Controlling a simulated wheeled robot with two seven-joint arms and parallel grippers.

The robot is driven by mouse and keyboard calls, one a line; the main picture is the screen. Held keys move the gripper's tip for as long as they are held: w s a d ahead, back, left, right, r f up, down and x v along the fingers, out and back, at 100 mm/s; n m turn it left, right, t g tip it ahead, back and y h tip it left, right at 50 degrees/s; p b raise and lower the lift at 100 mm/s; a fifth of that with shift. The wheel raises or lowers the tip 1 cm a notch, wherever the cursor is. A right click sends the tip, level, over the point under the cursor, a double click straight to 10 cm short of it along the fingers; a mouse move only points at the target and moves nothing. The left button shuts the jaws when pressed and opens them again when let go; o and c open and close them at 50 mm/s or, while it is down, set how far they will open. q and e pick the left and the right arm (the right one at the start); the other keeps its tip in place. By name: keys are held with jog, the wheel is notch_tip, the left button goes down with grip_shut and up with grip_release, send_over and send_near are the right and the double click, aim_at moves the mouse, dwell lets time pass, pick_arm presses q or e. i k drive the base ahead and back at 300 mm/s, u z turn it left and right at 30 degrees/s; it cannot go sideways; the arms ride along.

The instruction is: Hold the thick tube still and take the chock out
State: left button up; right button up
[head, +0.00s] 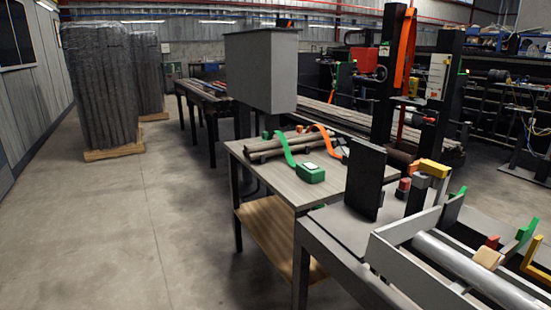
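A thick silver tube (468,268) lies lengthwise in a grey metal frame at the lower right, and its near end runs toward the bottom edge. A tan block (488,258), which looks like the chock, sits against the tube's right side. I cannot tell how deep it is wedged. Neither of my grippers shows in the head view, and nothing holds the tube or the block in sight.
The grey frame's left wall (425,283) stands beside the tube. Green (527,233) and yellow (531,255) upright brackets rise at the right. A black upright plate (365,184) stands behind. A table (265,162) holds dark bars, straps and a green box (310,173).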

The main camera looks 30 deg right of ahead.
aim_at(487, 257)
jog(key=i, duration=0.95)
jog(key=z, duration=3.15)
